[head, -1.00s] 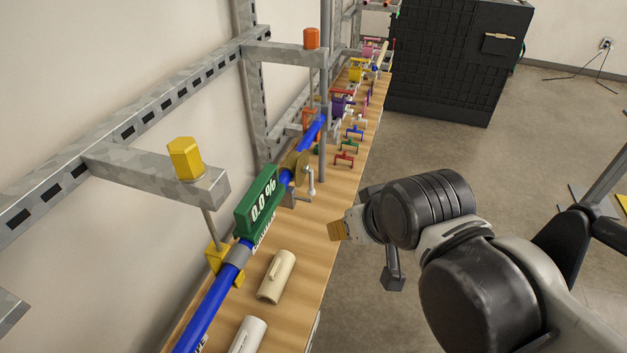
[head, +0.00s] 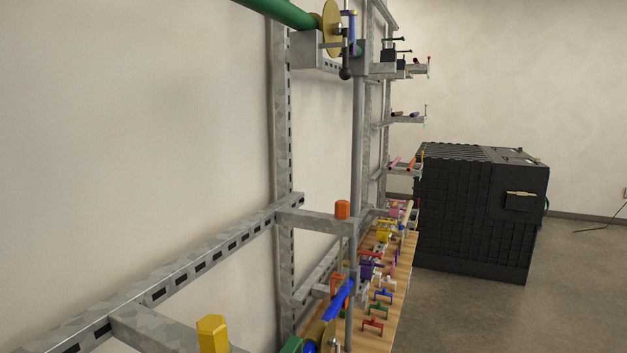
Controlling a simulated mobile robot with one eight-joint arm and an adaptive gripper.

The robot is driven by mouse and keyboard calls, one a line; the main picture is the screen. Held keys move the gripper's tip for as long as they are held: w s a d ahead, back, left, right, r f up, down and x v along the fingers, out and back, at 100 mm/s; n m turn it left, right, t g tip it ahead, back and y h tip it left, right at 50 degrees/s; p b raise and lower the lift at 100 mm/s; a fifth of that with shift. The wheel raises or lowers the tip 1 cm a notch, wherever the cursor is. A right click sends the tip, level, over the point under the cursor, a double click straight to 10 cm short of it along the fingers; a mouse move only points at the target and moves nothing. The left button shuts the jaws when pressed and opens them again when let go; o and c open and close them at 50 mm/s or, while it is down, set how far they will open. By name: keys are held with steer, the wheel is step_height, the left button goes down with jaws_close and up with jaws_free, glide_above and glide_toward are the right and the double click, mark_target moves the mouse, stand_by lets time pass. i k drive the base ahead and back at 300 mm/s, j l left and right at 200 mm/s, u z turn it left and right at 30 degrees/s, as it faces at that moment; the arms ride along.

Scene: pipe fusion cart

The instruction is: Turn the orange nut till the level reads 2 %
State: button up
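The orange nut (head: 342,209) sits on top of a grey metal bracket (head: 315,221) in the middle of the head view. A yellow hex nut (head: 212,335) stands on a nearer bracket at the bottom edge. A blue pipe (head: 340,300) runs below the orange nut. Only the top corner of the green level (head: 291,346) shows at the bottom edge, and its reading is out of view. My gripper is not in the picture.
A wooden bench (head: 399,300) with several small coloured clamps lies below and behind the bracket. A large black crate (head: 475,215) stands at the right. A green pipe (head: 278,12) and grey shelf posts rise above. Floor at the lower right is clear.

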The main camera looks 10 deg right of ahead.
mark_target(342, 206)
steer(key=u, duration=0.45)
steer(key=k+j+u, duration=0.1)
steer(key=u, duration=0.4)
steer(key=j+u, duration=0.1)
steer(key=u, duration=0.35)
steer(key=k+j+u, duration=0.1)
steer(key=u, duration=0.35)
steer(key=j+u, duration=0.1)
steer(key=u, duration=0.35)
steer(key=z, duration=2.4)
steer(key=k+l+u, duration=0.25)
steer(key=l+u, duration=0.2)
steer(key=k+l+u, duration=0.35)
steer(key=l+u, duration=0.15)
